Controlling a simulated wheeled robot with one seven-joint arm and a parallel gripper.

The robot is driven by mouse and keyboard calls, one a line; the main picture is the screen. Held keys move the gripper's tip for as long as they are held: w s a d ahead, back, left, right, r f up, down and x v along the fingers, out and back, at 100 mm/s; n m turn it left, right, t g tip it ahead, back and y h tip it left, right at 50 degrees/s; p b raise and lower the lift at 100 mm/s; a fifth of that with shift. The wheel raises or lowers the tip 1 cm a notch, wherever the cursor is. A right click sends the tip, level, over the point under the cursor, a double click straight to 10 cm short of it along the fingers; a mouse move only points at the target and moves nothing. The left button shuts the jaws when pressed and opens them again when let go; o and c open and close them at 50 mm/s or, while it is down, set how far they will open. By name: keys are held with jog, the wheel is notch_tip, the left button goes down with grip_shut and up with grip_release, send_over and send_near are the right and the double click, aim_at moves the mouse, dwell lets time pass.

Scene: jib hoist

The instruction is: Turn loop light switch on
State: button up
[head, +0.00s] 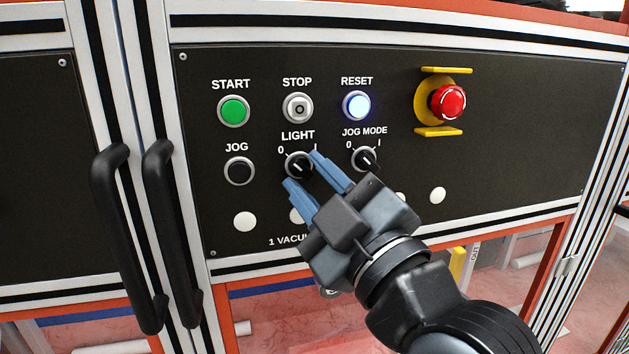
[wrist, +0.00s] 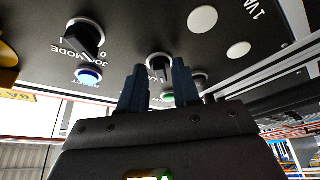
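The LIGHT switch (head: 298,166) is a black rotary knob on the dark control panel, with 0 at its upper left and I at its upper right. Its white mark appears to point to the upper left, toward 0. My gripper (head: 301,170) is open, with its two blue fingertips apart on the lower left and upper right of the knob. In the wrist view the LIGHT switch (wrist: 158,67) shows between the two fingers, upside down. I cannot tell how deep the fingers reach or whether they touch it.
The JOG MODE knob (head: 365,158) sits close to the right of my fingers. The lit RESET button (head: 357,105), STOP button (head: 297,107), green START button (head: 233,110) and black JOG button (head: 239,170) are nearby. A red emergency stop (head: 447,101) is farther right. Black door handles (head: 160,235) stand out at left.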

grip_shut()
